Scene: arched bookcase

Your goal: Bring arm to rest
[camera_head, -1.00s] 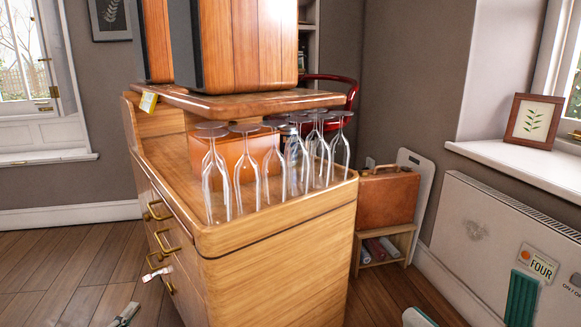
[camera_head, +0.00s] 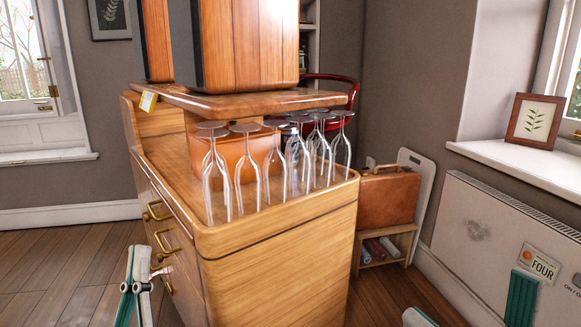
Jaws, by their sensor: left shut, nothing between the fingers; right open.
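My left gripper (camera_head: 138,262) stands at the lower left, in front of the floor and just left of the cabinet's drawer handles. Its white and teal fingers point up, shut, with nothing between them. I cannot tell how far it is from the handles.
A wooden cabinet (camera_head: 280,255) fills the middle, with several upside-down wine glasses (camera_head: 247,172) near its top's edge. A brown case (camera_head: 388,199) rests on a small shelf to the right. A radiator (camera_head: 480,235) stands further right. Wooden floor (camera_head: 50,265) is open at left.

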